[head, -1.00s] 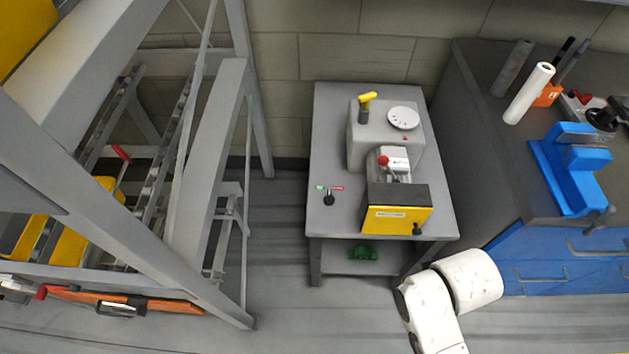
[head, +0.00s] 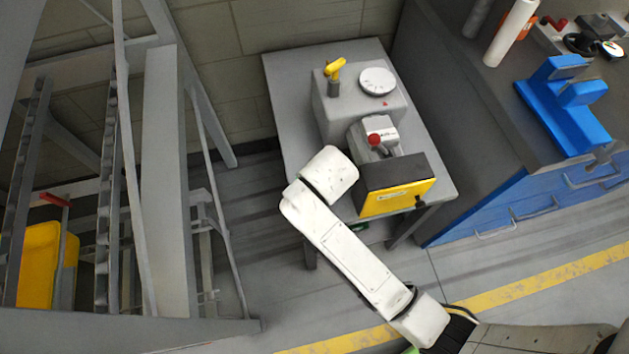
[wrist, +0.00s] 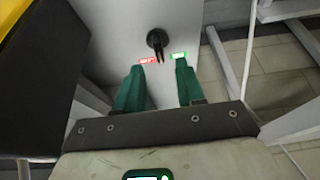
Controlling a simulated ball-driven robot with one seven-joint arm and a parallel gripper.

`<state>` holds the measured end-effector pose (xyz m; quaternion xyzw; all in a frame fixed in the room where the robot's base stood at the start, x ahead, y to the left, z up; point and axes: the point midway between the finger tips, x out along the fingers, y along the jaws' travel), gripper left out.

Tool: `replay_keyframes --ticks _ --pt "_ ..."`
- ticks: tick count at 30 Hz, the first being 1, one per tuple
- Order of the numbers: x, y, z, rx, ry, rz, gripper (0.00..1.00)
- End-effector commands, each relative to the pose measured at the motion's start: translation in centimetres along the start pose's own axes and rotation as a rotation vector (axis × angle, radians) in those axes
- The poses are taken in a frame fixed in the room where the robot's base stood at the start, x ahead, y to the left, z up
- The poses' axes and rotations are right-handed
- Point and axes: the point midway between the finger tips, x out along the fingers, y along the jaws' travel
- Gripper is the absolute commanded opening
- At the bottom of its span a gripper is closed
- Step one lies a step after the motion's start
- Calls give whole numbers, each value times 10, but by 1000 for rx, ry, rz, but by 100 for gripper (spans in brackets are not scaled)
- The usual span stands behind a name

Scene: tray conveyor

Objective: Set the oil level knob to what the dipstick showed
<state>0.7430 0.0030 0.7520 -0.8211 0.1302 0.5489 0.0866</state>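My gripper (wrist: 159,70) shows in the wrist view with its two green fingers apart and nothing between them. Just beyond the fingertips is a black lever knob (wrist: 157,40) on a light surface, between a lit red label (wrist: 147,61) and a lit green label (wrist: 179,55). In the head view my arm hides this knob. A grey housing (head: 331,118) bears a yellow handle (head: 335,69) on a dark neck, seemingly the dipstick, and a white round dial (head: 377,81) with small marks. I cannot read the marks or tell whether the dial is the oil level knob.
The grey table (head: 290,95) also carries a red ball knob (head: 375,139) and a black-and-yellow box (head: 397,197) with a small black knob (head: 420,202). A grey frame (head: 165,170) stands left.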

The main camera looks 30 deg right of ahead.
Motion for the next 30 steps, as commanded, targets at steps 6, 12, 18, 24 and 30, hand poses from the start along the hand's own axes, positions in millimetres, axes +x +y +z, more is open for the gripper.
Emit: replay_keyframes --ticks 6,12,18,24,30 --pt "36 0 0 1 -1 0 38" --pt "51 0 0 1 -1 0 38" --pt "53 0 0 1 0 -1 38" --pt "53 0 0 1 0 -1 31" --pt "53 0 0 0 0 -1 12"
